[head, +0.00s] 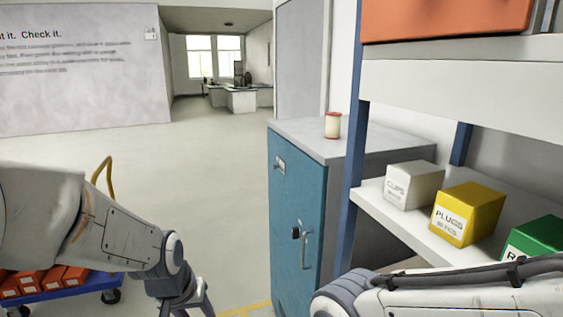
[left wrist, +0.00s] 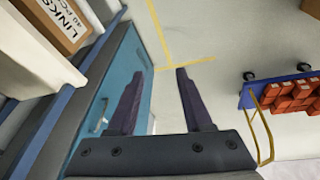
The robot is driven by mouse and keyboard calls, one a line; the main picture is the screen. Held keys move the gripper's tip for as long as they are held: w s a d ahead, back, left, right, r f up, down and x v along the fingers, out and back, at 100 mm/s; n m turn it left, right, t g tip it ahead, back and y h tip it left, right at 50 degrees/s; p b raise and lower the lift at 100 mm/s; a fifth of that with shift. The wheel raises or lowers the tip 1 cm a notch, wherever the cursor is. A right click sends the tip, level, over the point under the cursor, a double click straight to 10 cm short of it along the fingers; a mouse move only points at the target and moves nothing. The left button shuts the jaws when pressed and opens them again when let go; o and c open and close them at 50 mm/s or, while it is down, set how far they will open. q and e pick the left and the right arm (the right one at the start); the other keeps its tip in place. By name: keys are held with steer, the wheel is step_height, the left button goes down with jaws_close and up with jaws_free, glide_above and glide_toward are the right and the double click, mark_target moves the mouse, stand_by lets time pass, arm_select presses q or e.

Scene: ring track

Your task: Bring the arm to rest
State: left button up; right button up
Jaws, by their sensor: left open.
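My left arm (head: 110,235) comes in from the left in the head view and bends down at the bottom edge. My left gripper (left wrist: 159,74) shows in the left wrist view with its two dark fingers apart and nothing between them. Floor and a yellow floor line show past the fingertips. My right arm (head: 450,295) crosses the lower right of the head view. Its gripper is out of the picture.
A blue cabinet (head: 297,215) bears a small red-and-white can (head: 332,125). Right of it, a shelf (head: 400,225) holds white, yellow and green boxes. A blue cart (head: 65,293) with orange boxes stands at lower left. Open floor (head: 215,170) lies between.

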arm_select(q)
steer(key=s+a+f+m+g, duration=0.1)
steer(key=s+a+f, duration=0.15)
steer(key=s, duration=0.25)
steer(key=s+d+r+m+g, duration=0.1)
steer(key=s+d+r+m, duration=0.1)
steer(key=s+d+m, duration=0.2)
steer(key=s+d+r+m+g, duration=0.1)
steer(key=s+d+r+m, duration=0.2)
steer(key=s+d, duration=0.6)
steer(key=shift+s+d+m+g, duration=0.3)
steer(key=shift+s+d+m, duration=0.1)
steer(key=shift+d, duration=0.4)
steer(key=shift+w, duration=0.1)
